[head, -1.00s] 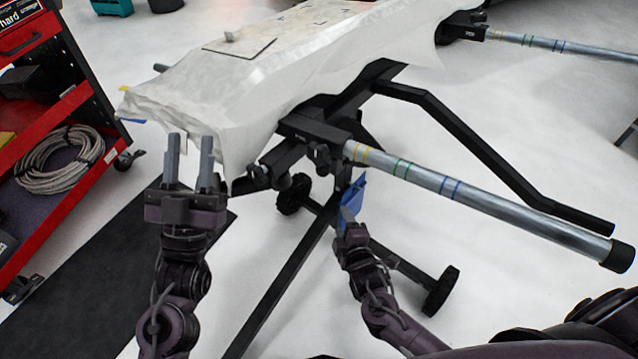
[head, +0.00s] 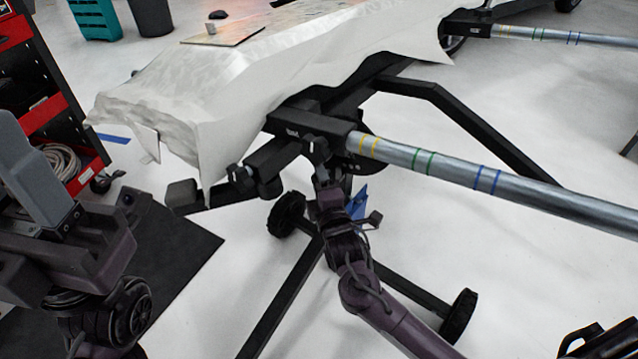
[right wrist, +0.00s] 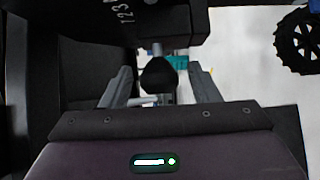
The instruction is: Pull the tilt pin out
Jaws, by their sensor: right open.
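In the right wrist view a black knob (right wrist: 158,76) on a short metal shaft sticks out of a black block of the stand. It looks like the tilt pin. My right gripper (right wrist: 160,88) is open, with one finger on each side of the knob and gaps showing. In the head view the right gripper (head: 321,176) is just below the stand's bracket, at a small dark knob (head: 318,149). The fingertips are small and partly hidden there. My left gripper (head: 45,175) is large at the left edge, away from the stand; its finger gap is unclear.
A white-wrapped panel (head: 215,95) lies on the black stand. A metal tube (head: 450,168) with coloured bands juts right from the bracket. Stand legs and wheels (head: 287,214) are below. A red tool cart (head: 85,175) stands at left. Blue material (head: 357,203) shows behind my right arm.

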